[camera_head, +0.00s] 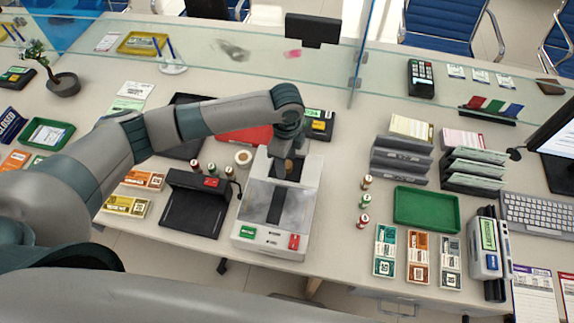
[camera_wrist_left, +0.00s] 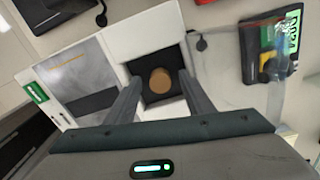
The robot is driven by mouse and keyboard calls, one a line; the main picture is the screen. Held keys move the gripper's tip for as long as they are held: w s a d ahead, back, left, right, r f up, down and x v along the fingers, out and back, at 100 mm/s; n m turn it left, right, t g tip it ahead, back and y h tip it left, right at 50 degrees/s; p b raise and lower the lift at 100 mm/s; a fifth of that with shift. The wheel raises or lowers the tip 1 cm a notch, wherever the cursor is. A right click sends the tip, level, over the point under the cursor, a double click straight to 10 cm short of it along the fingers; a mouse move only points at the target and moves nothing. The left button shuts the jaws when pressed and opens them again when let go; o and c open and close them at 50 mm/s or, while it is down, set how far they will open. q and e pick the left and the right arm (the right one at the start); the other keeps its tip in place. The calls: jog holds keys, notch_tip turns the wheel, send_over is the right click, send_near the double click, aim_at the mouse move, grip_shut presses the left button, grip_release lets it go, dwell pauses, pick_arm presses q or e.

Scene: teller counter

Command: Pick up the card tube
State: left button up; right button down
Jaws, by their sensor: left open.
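A round, brown-topped piece (camera_wrist_left: 160,80), which may be the card tube, stands in a dark square recess of a white machine (camera_wrist_left: 160,27). In the head view it shows as a small tan-brown piece (camera_head: 289,166) at the back of the white machine (camera_head: 249,218). My left gripper (camera_head: 287,150) is above the back of this machine. In the left wrist view its two fingers (camera_wrist_left: 160,77) are apart, one on each side of the brown top. I cannot tell whether they touch it. My right gripper is not in view.
A black device (camera_head: 193,205) and small rolls (camera_head: 211,169) stand left of the machine. Small rolls (camera_head: 364,202), a green tray (camera_head: 427,207) and card stacks (camera_head: 418,258) are on its right. A glass screen (camera_head: 235,55) runs behind. A black terminal (camera_head: 320,126) stands close behind the machine.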

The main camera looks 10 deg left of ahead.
aim_at(287, 163)
pick_arm(q)
jog(key=c, duration=1.1)
jog(key=shift+r, duration=0.1)
jog(key=shift+w+r+b, duration=0.1)
jog(key=shift+r+b, duration=0.35)
jog(key=shift+r, duration=0.05)
notch_tip(287, 163, up, 2)
jog(key=shift+r+b, duration=0.1)
jog(key=shift+b, duration=0.55)
jog(key=shift+w+a+r+b, duration=0.95)
jog(key=shift+a+r, duration=0.35)
jog(key=shift+a, duration=0.4)
jog(key=shift+w+a+r+b, duration=0.7)
jog(key=shift+w+a+r, duration=0.45)
jog(key=shift+a, duration=0.5)
jog(key=shift+w+a+r+b, duration=0.85)
jog(key=shift+a+r, duration=0.55)
jog(key=shift+a, duration=0.3)
